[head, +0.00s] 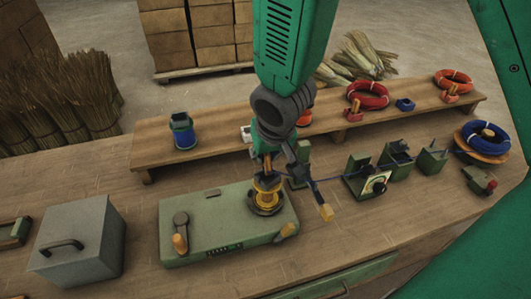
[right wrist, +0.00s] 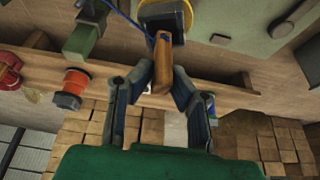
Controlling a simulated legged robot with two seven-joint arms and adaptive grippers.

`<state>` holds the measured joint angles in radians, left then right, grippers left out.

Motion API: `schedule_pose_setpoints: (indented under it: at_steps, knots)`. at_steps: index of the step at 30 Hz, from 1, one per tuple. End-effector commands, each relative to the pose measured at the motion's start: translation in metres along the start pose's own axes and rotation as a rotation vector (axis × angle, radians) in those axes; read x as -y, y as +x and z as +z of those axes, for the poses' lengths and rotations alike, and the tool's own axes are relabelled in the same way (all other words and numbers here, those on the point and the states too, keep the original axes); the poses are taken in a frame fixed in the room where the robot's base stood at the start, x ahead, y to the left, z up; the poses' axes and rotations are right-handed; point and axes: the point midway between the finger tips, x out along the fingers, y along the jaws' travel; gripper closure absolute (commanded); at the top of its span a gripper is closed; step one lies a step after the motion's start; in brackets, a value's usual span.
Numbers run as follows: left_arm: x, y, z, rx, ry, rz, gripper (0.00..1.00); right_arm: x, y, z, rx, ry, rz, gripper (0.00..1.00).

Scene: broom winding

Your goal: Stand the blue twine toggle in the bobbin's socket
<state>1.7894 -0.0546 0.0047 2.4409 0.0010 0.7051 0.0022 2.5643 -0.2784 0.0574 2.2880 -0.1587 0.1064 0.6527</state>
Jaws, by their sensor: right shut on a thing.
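My right gripper (head: 266,158) comes down from the top over the yellow bobbin (head: 267,190), which sits on the green winder (head: 215,222). The right wrist view shows its two fingers (right wrist: 162,85) shut on the wooden toggle (right wrist: 162,58). Blue twine (right wrist: 125,22) runs off from the toggle's far end; in the head view the twine (head: 330,179) stretches right to the tension unit. My left gripper is not in view.
A grey lidded box (head: 82,240) stands left of the winder. A raised shelf behind carries a blue spool (head: 182,137) and red coils (head: 367,96). Green holders (head: 397,160) and a blue twine coil (head: 485,138) stand right.

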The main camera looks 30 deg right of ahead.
Motion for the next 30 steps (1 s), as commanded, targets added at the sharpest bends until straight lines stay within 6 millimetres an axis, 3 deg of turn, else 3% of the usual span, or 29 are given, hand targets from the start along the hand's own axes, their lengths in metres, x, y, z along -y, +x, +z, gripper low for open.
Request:
schedule_pose_setpoints:
  at_steps: [30]
  knots:
    - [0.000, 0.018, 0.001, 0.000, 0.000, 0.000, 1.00, 0.000, 0.028, 0.011, 0.000, 0.000, 0.000, 1.00]
